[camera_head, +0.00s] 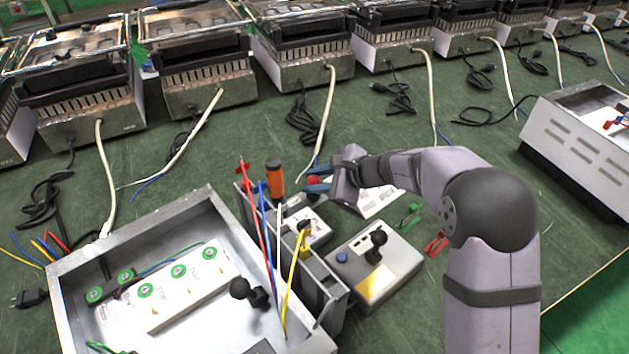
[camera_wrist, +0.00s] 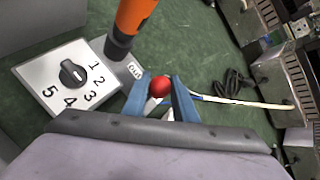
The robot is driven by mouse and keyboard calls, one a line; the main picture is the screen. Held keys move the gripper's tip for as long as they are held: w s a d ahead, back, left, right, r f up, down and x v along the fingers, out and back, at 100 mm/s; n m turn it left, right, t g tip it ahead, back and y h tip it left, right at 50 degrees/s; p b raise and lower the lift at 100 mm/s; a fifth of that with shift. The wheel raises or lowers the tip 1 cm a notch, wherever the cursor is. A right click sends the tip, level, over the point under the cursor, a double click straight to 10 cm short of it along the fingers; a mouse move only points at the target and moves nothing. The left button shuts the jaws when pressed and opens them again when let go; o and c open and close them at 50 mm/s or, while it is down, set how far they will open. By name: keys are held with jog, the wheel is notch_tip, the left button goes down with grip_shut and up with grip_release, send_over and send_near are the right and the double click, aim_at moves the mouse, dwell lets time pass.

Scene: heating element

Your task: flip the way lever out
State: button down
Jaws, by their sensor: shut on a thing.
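The way lever appears to be the one with the red ball knob (camera_head: 313,181), which also shows in the wrist view (camera_wrist: 160,86). My gripper (camera_head: 318,183) has blue fingers, one on each side of the red knob, and is shut on it. In the wrist view my fingertips (camera_wrist: 164,88) frame the knob. The lever's shaft and most of its base are hidden by the fingers. A small grey plate with a dark-lettered label (camera_wrist: 133,70) lies just beside the knob; I cannot read the label surely.
A numbered dial box (camera_wrist: 68,76) and an orange-handled tool (camera_head: 274,180) stand close to the lever. A grey joystick box (camera_head: 375,265) is nearer the front. An open metal housing (camera_head: 75,290) with wires is at front left. Heater units line the back.

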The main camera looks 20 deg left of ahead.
aim_at(318, 180)
jog(key=c, duration=1.4)
grip_release()
jog(key=shift+c, duration=0.2)
jog(key=shift+p+v, duration=0.35)
jog(key=shift+v, duration=3.35)
jog(key=shift+f, duration=0.1)
